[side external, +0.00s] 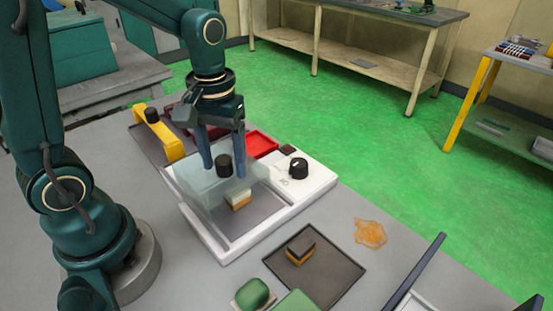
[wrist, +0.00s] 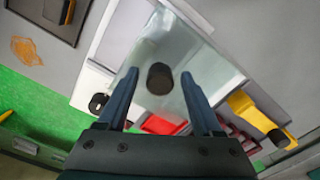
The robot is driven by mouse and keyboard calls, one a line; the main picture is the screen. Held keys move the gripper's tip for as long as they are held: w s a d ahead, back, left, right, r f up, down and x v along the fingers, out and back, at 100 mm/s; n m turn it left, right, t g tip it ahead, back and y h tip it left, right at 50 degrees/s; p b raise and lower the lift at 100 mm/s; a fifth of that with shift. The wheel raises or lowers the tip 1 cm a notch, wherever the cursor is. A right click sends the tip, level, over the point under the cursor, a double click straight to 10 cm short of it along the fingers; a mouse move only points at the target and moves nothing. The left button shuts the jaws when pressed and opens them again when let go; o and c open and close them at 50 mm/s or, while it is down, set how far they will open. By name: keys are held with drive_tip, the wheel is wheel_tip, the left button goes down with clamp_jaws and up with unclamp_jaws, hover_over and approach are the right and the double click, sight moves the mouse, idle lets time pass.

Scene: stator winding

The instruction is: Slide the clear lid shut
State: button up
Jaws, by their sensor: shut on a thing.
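The clear lid (side external: 200,186) is a see-through pane with a black knob (side external: 223,166), over part of the white-framed box (side external: 222,252). A block with a yellow side and pale top (side external: 238,199) shows in the box, near the lid's edge. My gripper (side external: 224,168) points down with its blue fingers on either side of the knob, shut on it. In the wrist view, the knob (wrist: 160,78) sits between the fingertips, with the lid (wrist: 180,50) spread beneath them. Whether the lid lies flat in its track is hard to tell.
A black dial (side external: 299,168) stands on the box's right part. A yellow handle (side external: 167,137) and a red tray (side external: 261,144) are behind. A dark mat (side external: 330,283) with a block (side external: 300,249), a green piece (side external: 253,293) and an orange stain (side external: 370,233) lie in front and right.

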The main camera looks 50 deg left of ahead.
drive_tip(key=shift+d+f, duration=0.2)
drive_tip(key=shift+d, duration=2.4)
drive_tip(key=o, duration=0.5)
wheel_tip(320, 180, up, 6)
drive_tip(key=shift+r, duration=0.15)
drive_tip(key=s+a+r+m+t, duration=0.1)
drive_tip(key=s+a+m+t, duration=0.1)
drive_tip(key=s+m+t, duration=0.3)
drive_tip(key=shift+s+m+t, duration=0.3)
drive_tip(key=shift+s+m, duration=0.2)
drive_tip(key=shift+s, duration=0.3)
